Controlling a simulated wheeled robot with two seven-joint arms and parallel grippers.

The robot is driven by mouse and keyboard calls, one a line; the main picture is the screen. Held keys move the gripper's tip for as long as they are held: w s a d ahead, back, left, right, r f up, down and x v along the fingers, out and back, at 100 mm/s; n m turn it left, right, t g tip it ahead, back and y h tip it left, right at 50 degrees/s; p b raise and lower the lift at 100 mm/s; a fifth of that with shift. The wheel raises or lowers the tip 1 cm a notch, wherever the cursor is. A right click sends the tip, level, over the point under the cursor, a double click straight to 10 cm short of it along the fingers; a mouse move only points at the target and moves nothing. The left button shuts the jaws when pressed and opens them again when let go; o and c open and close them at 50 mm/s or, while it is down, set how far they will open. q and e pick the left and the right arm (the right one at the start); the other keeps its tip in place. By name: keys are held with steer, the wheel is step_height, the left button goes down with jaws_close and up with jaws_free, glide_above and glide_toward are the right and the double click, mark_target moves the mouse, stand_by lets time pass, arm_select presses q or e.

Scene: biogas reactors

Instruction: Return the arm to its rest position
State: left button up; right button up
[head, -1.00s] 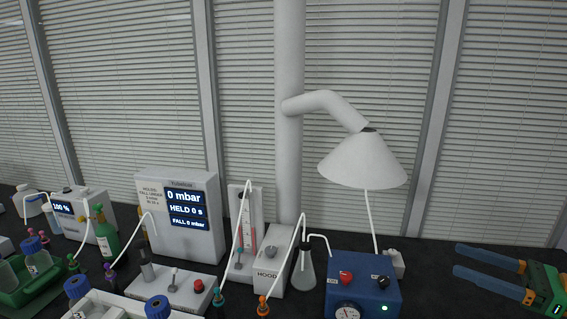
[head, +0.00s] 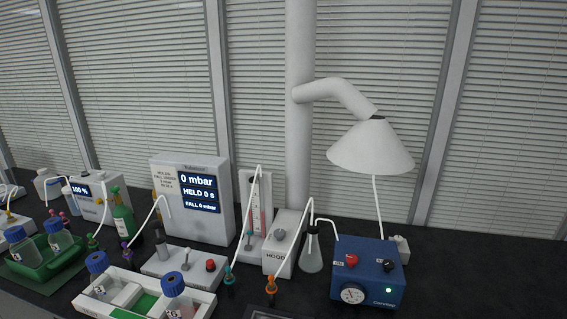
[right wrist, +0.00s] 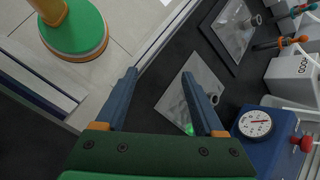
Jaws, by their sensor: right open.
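My right gripper (right wrist: 159,74) shows in the right wrist view, with its two blue fingers spread apart and nothing between them. It hangs above the dark bench, near a grey metal plate (right wrist: 185,100). The blue pump box (right wrist: 262,125) with a round dial is to the right of its fingers. My right gripper is out of the head view. My left gripper is in neither view.
In the head view the blue box (head: 368,272) stands right of a flask (head: 311,255) and below a white hood (head: 370,147). A white tray (head: 205,306) holds blue-capped bottles. The bench to the right (head: 480,280) is clear.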

steer(key=s+a+f+n+h, duration=0.4)
steer(key=s+a+f+n, duration=0.15)
steer(key=s+n, duration=0.3)
steer(key=s+r+n+t+h, duration=0.2)
steer(key=s+r+n+h, duration=0.1)
steer(key=n, duration=0.3)
step_height(320, 180, down, 26)
steer(key=s+g+b, duration=0.1)
steer(key=s+b, duration=0.2)
steer(key=b, duration=0.6)
steer(key=s+d+f+b, duration=0.1)
steer(key=s+f+b, duration=0.2)
steer(key=s+f, duration=0.2)
steer(key=s+d+f+g+b, duration=0.1)
steer(key=s+f+b, duration=0.2)
steer(key=s+f, duration=0.3)
step_height(320, 180, down, 5)
steer(key=shift+s+d+r+g, duration=0.1)
steer(key=shift+s+d+g, duration=0.05)
steer(key=shift+d+g, duration=0.15)
steer(key=shift+n, duration=0.25)
steer(key=shift+c, duration=0.2)
